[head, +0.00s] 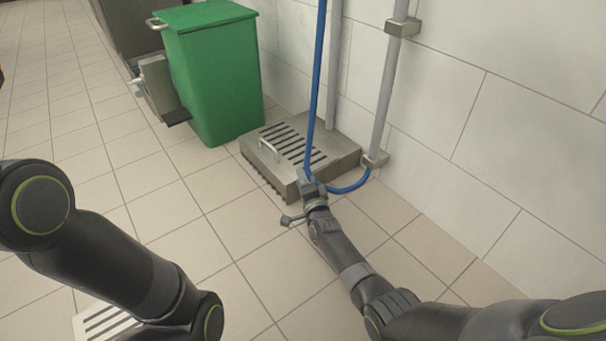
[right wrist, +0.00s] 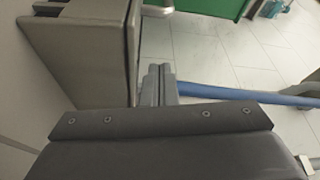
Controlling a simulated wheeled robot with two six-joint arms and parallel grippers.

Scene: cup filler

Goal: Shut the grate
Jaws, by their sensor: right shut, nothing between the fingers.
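The grate (head: 290,140) is a slotted metal top with a bar handle (head: 268,150) on a low metal box by the wall. It looks nearly flat on the box; I cannot tell whether it sits fully down. My right gripper (head: 308,182) is at the box's near right corner, with its fingers together and empty. In the right wrist view the fingertips (right wrist: 160,78) are beside the box's metal side (right wrist: 85,50); I cannot tell if they touch. My left arm shows at the left, but its gripper is out of view.
A blue hose (head: 319,70) hangs past my right gripper and loops to a grey wall pipe (head: 385,90). A green bin (head: 215,75) stands just behind and left of the box. A slotted floor piece (head: 100,322) lies at lower left.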

